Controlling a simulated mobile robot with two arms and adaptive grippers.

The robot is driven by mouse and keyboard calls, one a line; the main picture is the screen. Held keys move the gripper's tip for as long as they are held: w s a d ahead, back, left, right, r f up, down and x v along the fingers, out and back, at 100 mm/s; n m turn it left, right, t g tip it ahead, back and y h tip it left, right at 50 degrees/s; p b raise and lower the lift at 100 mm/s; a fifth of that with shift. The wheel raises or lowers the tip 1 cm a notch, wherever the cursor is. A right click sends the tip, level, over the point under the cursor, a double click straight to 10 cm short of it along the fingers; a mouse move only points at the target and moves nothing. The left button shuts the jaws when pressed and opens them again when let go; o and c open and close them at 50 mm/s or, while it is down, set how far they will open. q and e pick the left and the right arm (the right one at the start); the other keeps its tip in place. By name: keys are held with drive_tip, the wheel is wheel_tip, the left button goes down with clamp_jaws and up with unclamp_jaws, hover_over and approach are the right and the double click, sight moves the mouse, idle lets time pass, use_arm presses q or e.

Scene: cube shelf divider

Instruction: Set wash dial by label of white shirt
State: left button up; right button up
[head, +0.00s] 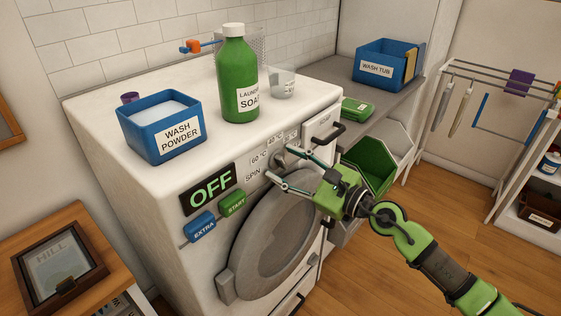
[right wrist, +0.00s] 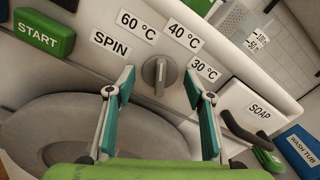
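The wash dial is a grey knob (right wrist: 159,74) on the washer's front panel, and it also shows in the head view (head: 279,159). Labels SPIN (right wrist: 110,43), 60 °C (right wrist: 138,25), 40 °C (right wrist: 186,36) and 30 °C (right wrist: 206,70) surround it. Its ridge stands near upright in the right wrist view; which label it marks is unclear. My right gripper (head: 281,165) is open in front of the panel. In the right wrist view its fingers (right wrist: 158,85) are on either side of the dial, with gaps. No white shirt is in view. My left gripper is not in view.
The washer (head: 130,180) carries an OFF display (head: 209,188), START (head: 233,204) and EXTRA (head: 202,226) buttons. A soap drawer with a black handle (head: 328,136) is right of the dial. A wash powder box (head: 162,127) and soap bottle (head: 237,80) stand on top.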

drive_tip(key=b+v, duration=0.1)
drive_tip(key=v, duration=0.5)
idle(0.3)
drive_tip(key=v, duration=1.2)
